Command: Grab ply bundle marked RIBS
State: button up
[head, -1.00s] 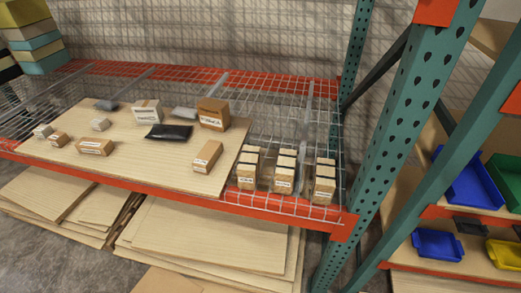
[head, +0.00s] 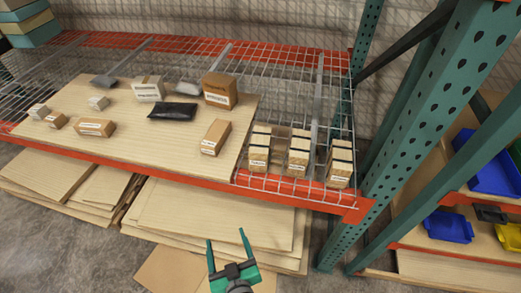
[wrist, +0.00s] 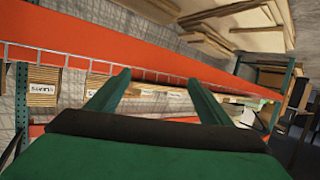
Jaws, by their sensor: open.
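Several small ply bundles with white labels stand in three short rows at the right end of the shelf. The front ones are a left bundle (head: 257,160), a middle bundle (head: 298,162) and a right bundle (head: 340,174). Their labels are too small to read, so I cannot tell which says RIBS. My gripper (head: 226,238) is open and empty, in front of and below the shelf's front beam. In the wrist view my gripper (wrist: 158,80) points at the orange beam, with a labelled bundle (wrist: 43,86) beyond it at left.
The orange front beam (head: 150,167) and wire deck edge the shelf. A board (head: 150,133) left of the bundles carries cartons and a black pouch (head: 173,111). A green upright (head: 400,140) stands right. Plywood sheets (head: 220,215) lie below the shelf.

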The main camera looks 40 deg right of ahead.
aim_at(258, 158)
jog(key=w+d+r+m+g+h, duration=0.1)
jog(key=w+d+r+m, duration=0.1)
jog(key=d, duration=0.4)
jog(key=w+d+r+m+g+h, duration=0.1)
jog(key=w+d+r+m+h, duration=0.1)
jog(key=w+d+r, duration=0.3)
jog(key=w+d+r+m+g+h, duration=0.1)
jog(key=w+d+r, duration=0.3)
jog(key=d, duration=0.4)
jog(key=shift+r+m+g+h, duration=0.4)
jog(key=shift+r+m+h, duration=0.1)
jog(key=shift+r, duration=0.05)
jog(key=shift+w+d, duration=0.2)
jog(key=shift+d, duration=0.1)
jog(key=x, duration=0.4)
jog(key=shift+w+d+f, duration=0.1)
jog(key=shift+d, duration=0.05)
jog(key=shift+r+x, duration=0.15)
jog(key=shift+x, duration=1.3)
jog(key=shift+r+x, duration=0.15)
jog(key=shift+x, duration=1.3)
jog(key=shift+w, duration=0.1)
jog(key=c, duration=1.5)
jog(key=shift+r, duration=0.1)
jog(key=shift+c, duration=0.4)
